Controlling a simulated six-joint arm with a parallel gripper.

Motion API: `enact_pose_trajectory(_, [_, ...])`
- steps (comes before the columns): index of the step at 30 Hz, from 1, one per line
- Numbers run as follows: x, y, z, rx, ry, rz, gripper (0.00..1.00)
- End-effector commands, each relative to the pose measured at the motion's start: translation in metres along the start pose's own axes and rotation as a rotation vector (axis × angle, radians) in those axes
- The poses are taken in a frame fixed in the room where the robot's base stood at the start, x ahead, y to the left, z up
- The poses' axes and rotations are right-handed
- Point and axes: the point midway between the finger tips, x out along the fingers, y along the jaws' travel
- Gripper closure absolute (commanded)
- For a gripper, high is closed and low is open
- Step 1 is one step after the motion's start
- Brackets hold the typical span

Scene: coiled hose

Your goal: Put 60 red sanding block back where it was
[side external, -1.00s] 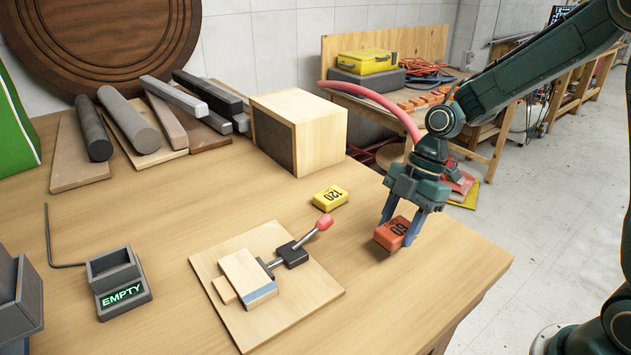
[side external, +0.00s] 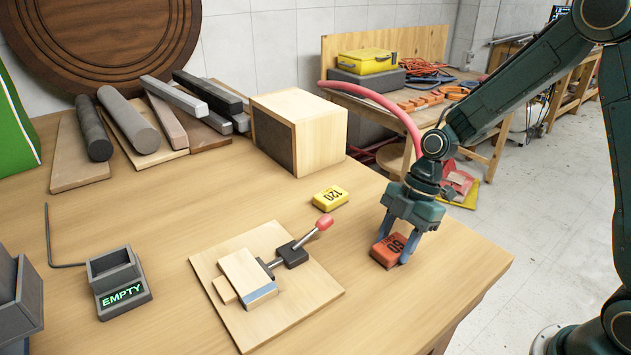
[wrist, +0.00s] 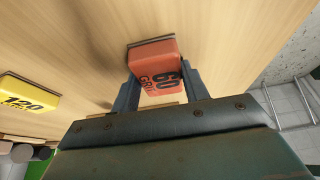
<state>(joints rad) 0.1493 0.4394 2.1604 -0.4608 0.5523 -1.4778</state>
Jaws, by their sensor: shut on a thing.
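The red sanding block marked 60 (side external: 388,250) is at the right part of the wooden table, near its right edge. My gripper (side external: 391,252) points down over it and is shut on it, one finger on each side. The block also shows between the fingers in the wrist view (wrist: 155,68). It sits at or very near the tabletop; I cannot tell whether it touches. The yellow block marked 120 (side external: 330,198) lies on the table to the left of it, and at the left in the wrist view (wrist: 27,94).
A clamp board (side external: 300,312) with a red-tipped lever (side external: 323,224) lies left of my gripper. A grey holder reading EMPTY (side external: 121,290) stands at the front left. A wooden box (side external: 318,140) stands behind. Table around the block is clear.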

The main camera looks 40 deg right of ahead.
Motion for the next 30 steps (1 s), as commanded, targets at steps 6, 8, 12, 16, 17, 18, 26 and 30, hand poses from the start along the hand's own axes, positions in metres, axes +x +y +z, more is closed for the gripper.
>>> enact_pose_trajectory(6, [0.001, 0.0, 0.001, 0.0, 0.0, -0.001, 0.33])
enact_pose_trajectory(8, [0.001, 0.0, 0.001, 0.0, 0.0, -0.001, 0.33])
enact_pose_trajectory(12, [0.001, 0.0, 0.001, 0.0, 0.0, 0.0, 0.33])
enact_pose_trajectory(16, [0.0, 0.0, 0.0, 0.0, 0.0, 0.0, 0.33])
enact_pose_trajectory(17, [0.0, 0.0, 0.0, 0.0, 0.0, 0.0, 0.33])
enact_pose_trajectory(18, [-0.001, 0.0, -0.001, 0.0, 0.0, 0.001, 0.33])
enact_pose_trajectory(26, [-0.024, 0.001, -0.001, 0.0, 0.0, 0.005, 0.33])
enact_pose_trajectory(30, [-0.045, 0.001, 0.0, 0.0, 0.0, 0.005, 0.33])
